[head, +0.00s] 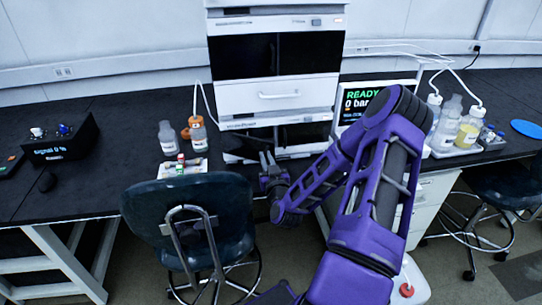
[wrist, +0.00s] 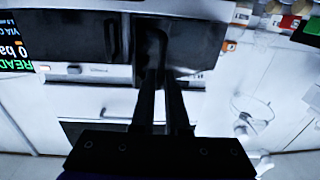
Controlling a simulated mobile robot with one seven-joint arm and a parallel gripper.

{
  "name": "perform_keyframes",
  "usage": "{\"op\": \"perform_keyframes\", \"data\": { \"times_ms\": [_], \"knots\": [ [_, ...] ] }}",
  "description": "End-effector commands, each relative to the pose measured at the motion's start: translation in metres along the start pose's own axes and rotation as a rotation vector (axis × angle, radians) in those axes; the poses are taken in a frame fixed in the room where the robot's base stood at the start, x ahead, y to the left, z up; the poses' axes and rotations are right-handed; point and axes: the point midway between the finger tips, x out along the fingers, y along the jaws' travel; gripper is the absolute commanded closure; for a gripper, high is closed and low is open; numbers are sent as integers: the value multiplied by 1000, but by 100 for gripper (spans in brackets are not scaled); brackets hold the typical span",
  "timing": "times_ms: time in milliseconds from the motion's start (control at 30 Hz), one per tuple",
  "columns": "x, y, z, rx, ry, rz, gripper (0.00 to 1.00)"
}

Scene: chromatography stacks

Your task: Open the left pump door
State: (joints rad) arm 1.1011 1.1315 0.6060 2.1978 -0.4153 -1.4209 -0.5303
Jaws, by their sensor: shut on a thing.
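The pump module is the lowest unit of the white stack, with dark doors. The left pump door (head: 240,148) is a dark panel that appears swung partly outward at the stack's lower left. In the wrist view, which is upside down, this door (wrist: 198,42) is at the right and looks angled against the other dark door (wrist: 80,35). My gripper (head: 268,160) is in front of the stack's base. In the wrist view its fingers (wrist: 161,70) are close together on the door's dark handle (wrist: 157,42). The fingers partly hide the grip.
A chair (head: 190,215) stands left of my gripper, close to the bench edge. Small bottles (head: 167,135) and a tray (head: 182,166) are on the bench left of the stack. A screen (head: 372,97) and solvent bottles (head: 468,128) are at the right.

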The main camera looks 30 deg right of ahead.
Motion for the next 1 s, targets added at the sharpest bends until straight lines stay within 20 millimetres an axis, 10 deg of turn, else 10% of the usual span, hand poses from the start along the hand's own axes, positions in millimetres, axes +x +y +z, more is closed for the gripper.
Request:
{"op": "perform_keyframes", "data": {
  "times_ms": [800, 1000],
  "knots": [
    [-9, -27, -8, -1, 18, -18, 100],
    [-10, -26, -8, 0, 20, -15, 58]
  ]
}}
